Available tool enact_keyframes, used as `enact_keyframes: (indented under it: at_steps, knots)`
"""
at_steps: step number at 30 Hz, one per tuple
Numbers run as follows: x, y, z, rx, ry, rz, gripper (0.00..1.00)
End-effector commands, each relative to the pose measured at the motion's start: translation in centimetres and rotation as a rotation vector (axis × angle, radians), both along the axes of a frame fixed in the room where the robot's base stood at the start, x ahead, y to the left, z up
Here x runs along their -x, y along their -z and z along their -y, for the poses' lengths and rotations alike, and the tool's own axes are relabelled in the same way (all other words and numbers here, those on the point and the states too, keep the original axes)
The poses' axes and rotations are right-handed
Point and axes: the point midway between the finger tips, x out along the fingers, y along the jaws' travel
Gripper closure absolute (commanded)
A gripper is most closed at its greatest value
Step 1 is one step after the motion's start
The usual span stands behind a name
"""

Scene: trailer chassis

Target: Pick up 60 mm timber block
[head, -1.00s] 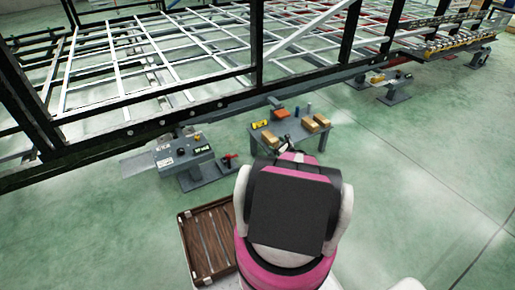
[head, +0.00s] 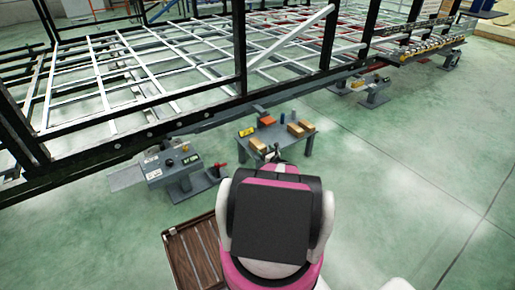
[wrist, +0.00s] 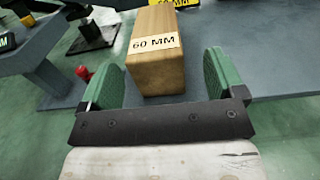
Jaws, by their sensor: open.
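The 60 mm timber block (wrist: 157,60) is light brown wood with a "60 MM" label, lying on a grey table in the wrist view. My gripper (wrist: 160,80) is open, with a green-padded finger on each side of the block's near end.
The grey table (head: 285,143) also bears other timber blocks (head: 297,129), a yellow item (head: 246,132), an orange-red item (head: 267,120) and a dark blue cylinder (head: 282,118). A grey control stand (head: 172,162) is to its left. The black chassis frame (head: 120,140) runs behind. Open floor lies right.

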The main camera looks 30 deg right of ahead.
Motion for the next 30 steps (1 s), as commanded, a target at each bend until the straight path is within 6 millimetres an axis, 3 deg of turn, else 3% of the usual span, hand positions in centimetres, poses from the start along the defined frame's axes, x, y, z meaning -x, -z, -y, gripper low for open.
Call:
enact_keyframes:
  at_steps: [7,15,16,17,21,30]
  knots:
    - [-3.6,0.3,-0.7,0.001,-0.001,0.0,0.12]
    - [-4.0,0.2,-0.7,0.0,0.0,0.0,0.12]
    - [-4.0,0.2,-0.7,0.0,0.0,0.0,0.15]
    - [-4.0,0.2,-0.7,0.0,0.0,0.0,0.25]
    - [-4.0,0.2,-0.7,0.0,0.0,0.0,0.7]
    - [-3.9,0.1,-0.7,0.0,0.0,0.001,0.72]
